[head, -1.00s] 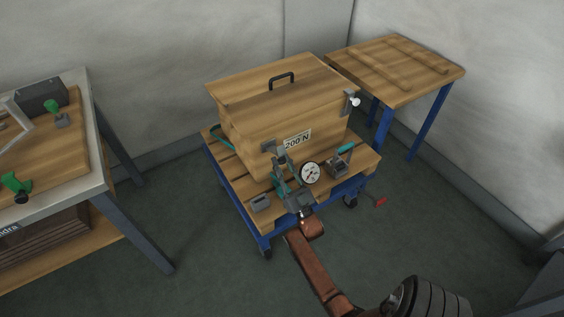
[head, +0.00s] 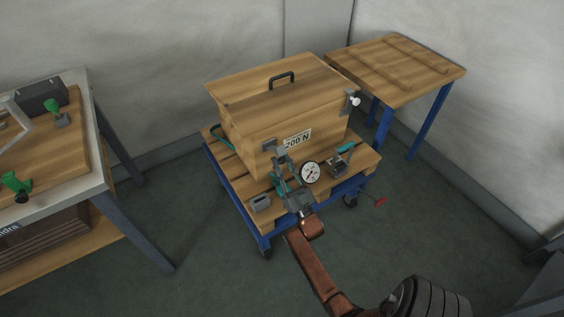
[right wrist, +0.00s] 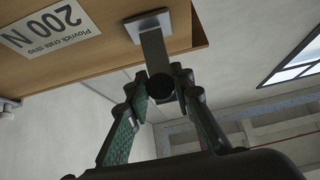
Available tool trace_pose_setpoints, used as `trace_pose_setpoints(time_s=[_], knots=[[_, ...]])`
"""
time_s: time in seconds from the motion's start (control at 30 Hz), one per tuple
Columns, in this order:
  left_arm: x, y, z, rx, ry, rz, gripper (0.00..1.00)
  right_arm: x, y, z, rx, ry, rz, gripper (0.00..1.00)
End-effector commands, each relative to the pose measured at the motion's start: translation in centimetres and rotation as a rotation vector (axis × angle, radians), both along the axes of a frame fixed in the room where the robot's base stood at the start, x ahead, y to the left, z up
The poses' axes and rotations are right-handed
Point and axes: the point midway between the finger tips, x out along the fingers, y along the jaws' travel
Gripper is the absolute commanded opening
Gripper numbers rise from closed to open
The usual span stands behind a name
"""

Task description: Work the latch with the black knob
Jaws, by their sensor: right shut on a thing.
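The latch with the black knob (right wrist: 160,87) is a flat grey lever on a pale mounting plate (right wrist: 158,22), fixed to the wooden crate. In the head view the latch's grey plate (head: 269,146) is at the crate's front left, left of the "200 N" label. My right gripper (right wrist: 158,84) has its green-padded fingers on both sides of the knob, shut on it. In the head view my right gripper (head: 283,168) reaches up to the latch from the front and hides much of it and the knob. My left gripper is not in view.
The crate (head: 265,108) stands on a blue-framed cart. A round gauge (head: 311,173), a teal-handled clamp (head: 340,160) and a small grey block (head: 261,204) are close to my right gripper. Another latch with a white knob (head: 355,101) is on the crate's right side.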

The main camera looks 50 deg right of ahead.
Motion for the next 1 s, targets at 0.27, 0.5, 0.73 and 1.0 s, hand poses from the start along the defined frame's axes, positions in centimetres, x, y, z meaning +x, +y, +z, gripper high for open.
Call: trace_pose_setpoints(time_s=[0.27,0.5,0.73,1.0], knots=[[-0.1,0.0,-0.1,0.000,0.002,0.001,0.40,0.2,0.0,-0.7,0.009,0.017,0.000,0.27],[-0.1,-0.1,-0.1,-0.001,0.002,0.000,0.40,0.2,0.0,-0.4,0.006,0.010,0.000,0.39],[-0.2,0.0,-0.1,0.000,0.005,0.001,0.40,0.0,0.0,-0.4,0.004,0.008,-0.001,0.39],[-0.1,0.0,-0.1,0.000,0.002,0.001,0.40,-2.7,1.1,-3.0,0.007,0.012,0.000,0.39]])
